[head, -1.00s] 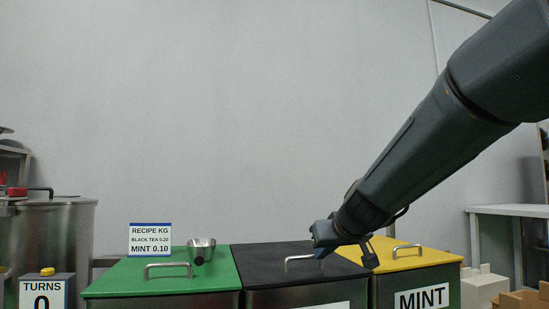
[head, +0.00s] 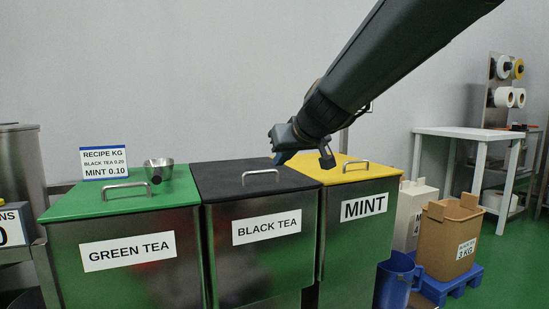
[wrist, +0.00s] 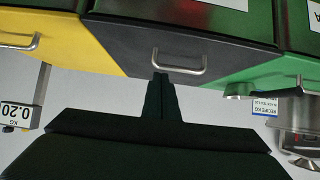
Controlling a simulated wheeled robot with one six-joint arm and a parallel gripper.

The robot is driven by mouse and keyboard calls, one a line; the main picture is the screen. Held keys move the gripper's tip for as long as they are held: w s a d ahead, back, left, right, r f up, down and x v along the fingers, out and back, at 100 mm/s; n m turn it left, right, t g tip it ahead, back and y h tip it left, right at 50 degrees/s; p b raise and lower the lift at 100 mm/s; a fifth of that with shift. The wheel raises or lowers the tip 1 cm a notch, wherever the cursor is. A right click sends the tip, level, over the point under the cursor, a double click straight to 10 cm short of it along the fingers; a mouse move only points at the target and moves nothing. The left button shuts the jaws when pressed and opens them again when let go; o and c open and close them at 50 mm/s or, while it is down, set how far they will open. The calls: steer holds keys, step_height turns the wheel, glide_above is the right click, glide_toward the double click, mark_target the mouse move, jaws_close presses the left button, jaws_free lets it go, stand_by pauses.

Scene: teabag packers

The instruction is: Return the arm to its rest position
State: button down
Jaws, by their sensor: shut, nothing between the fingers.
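My arm reaches in from the upper right of the head view. My gripper (head: 281,153) is shut and empty, in front of the black lid and the wall in the picture. In the wrist view my gripper (wrist: 161,78) shows its fingers together, close to the black lid's handle in the picture; contact cannot be told. The black tea bin (head: 254,256) has its black lid (head: 225,178) shut. The black lid's handle (wrist: 179,70) is a metal bar.
The green tea bin (head: 130,280) stands left with a metal scoop (head: 159,168) and a recipe card (head: 103,163) on its lid. The mint bin (head: 350,240) stands right, its yellow lid shut. A blue jug (head: 393,282), cardboard box (head: 448,235) and white table (head: 470,132) lie farther right.

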steer(key=s+d+f+b, duration=0.2)
steer(key=s+f+b, duration=0.15)
steer(key=s, duration=0.25)
steer(key=s+a+f+n+g+y, duration=0.1)
steer(key=s+a+f+g, duration=0.2)
steer(key=s+a+f, duration=0.5)
steer(key=s+a+f+g, duration=0.3)
steer(key=s+f, duration=0.2)
steer(key=s, duration=0.4)
steer(key=s+d+f+g+h, duration=0.1)
steer(key=s+f+g, duration=0.1)
steer(key=s+f, duration=0.5)
steer(key=s+d+f+g+h, duration=0.1)
steer(key=s+f+g+h, duration=0.15)
steer(key=s, duration=0.75)
steer(key=d+r+m+p, duration=0.2)
steer(key=d+r+p, duration=0.8)
steer(key=p, duration=0.8)
steer(key=d+r+m+h+p, duration=0.1)
steer(key=d+r+m+p, duration=0.2)
steer(key=d+r+p, duration=0.7)
step_height(320, 180, up, 6)
steer(key=p, duration=0.8)
steer(key=shift+r, duration=0.25)
